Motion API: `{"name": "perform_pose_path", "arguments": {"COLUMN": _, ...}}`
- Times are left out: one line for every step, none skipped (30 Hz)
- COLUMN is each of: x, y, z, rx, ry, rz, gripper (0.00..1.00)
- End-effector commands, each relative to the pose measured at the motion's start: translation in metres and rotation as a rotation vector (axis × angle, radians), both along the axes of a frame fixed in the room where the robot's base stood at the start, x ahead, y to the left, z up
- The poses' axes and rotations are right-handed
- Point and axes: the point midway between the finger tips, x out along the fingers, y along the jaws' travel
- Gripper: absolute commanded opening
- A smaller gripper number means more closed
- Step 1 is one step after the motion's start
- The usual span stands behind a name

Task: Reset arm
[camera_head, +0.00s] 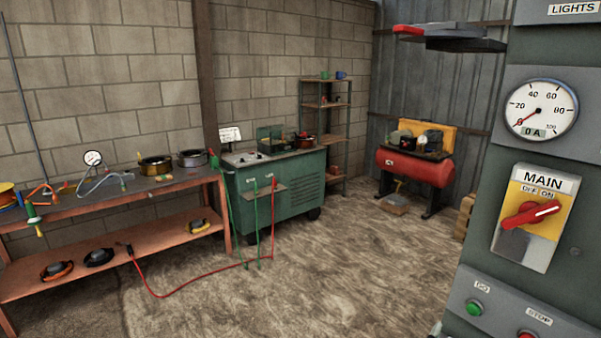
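My gripper and arm cannot be made out in the head view. A grey-green control cabinet (477,200) fills the right side. On it, the MAIN switch (531,215) has a red knob turned with its white mark towards the upper right, near the ON label. Above it, a round gauge (540,109) has its red needle at 0, and its small display reads 0 A. Below are a green GO button (474,307) and a red STOP button (527,335), partly cut off by the bottom edge. A LIGHTS label (573,8) is at the top.
A dark flat piece with a red end (440,32) juts left near the cabinet's top. An orange two-level bench (150,254) with tools stands left. A green machine (285,182), a shelf (325,106) and a red compressor (414,168) stand behind.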

Motion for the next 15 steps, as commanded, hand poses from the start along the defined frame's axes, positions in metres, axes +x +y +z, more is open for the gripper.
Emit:
{"name": "perform_pose_path", "arguments": {"x": -0.012, "y": 0.005, "z": -0.020, "rx": -0.012, "ry": 0.046, "rz": 0.037, "gripper": 0.46}}
{"name": "perform_pose_path", "arguments": {"x": -0.018, "y": 0.008, "z": -0.030, "rx": -0.020, "ry": 0.069, "rz": 0.060, "gripper": 0.46}}
{"name": "perform_pose_path", "arguments": {"x": -0.026, "y": 0.013, "z": -0.043, "rx": -0.030, "ry": 0.099, "rz": 0.092, "gripper": 0.46}}
{"name": "perform_pose_path", "arguments": {"x": -0.033, "y": 0.017, "z": -0.053, "rx": -0.035, "ry": 0.120, "rz": 0.116, "gripper": 0.46}}
{"name": "perform_pose_path", "arguments": {"x": -0.040, "y": 0.020, "z": -0.062, "rx": -0.043, "ry": 0.143, "rz": 0.140, "gripper": 0.46}}
{"name": "perform_pose_path", "arguments": {"x": -0.050, "y": 0.025, "z": -0.073, "rx": -0.051, "ry": 0.169, "rz": 0.170, "gripper": 0.46}}
{"name": "perform_pose_path", "arguments": {"x": -0.057, "y": 0.029, "z": -0.081, "rx": -0.058, "ry": 0.187, "rz": 0.194, "gripper": 0.46}}
{"name": "perform_pose_path", "arguments": {"x": -0.065, "y": 0.033, "z": -0.089, "rx": -0.063, "ry": 0.205, "rz": 0.216, "gripper": 0.46}}
{"name": "perform_pose_path", "arguments": {"x": -0.076, "y": 0.037, "z": -0.099, "rx": -0.071, "ry": 0.228, "rz": 0.247, "gripper": 0.46}}
{"name": "perform_pose_path", "arguments": {"x": -0.084, "y": 0.041, "z": -0.106, "rx": -0.075, "ry": 0.244, "rz": 0.269, "gripper": 0.46}}
{"name": "perform_pose_path", "arguments": {"x": -0.093, "y": 0.045, "z": -0.113, "rx": -0.082, "ry": 0.260, "rz": 0.291, "gripper": 0.46}}
{"name": "perform_pose_path", "arguments": {"x": -0.105, "y": 0.050, "z": -0.121, "rx": -0.088, "ry": 0.279, "rz": 0.320, "gripper": 0.46}}
{"name": "perform_pose_path", "arguments": {"x": -0.114, "y": 0.053, "z": -0.127, "rx": -0.091, "ry": 0.293, "rz": 0.341, "gripper": 0.46}}
{"name": "perform_pose_path", "arguments": {"x": -0.123, "y": 0.057, "z": -0.132, "rx": -0.094, "ry": 0.304, "rz": 0.362, "gripper": 0.46}}
{"name": "perform_pose_path", "arguments": {"x": -0.135, "y": 0.061, "z": -0.139, "rx": -0.099, "ry": 0.320, "rz": 0.390, "gripper": 0.46}}
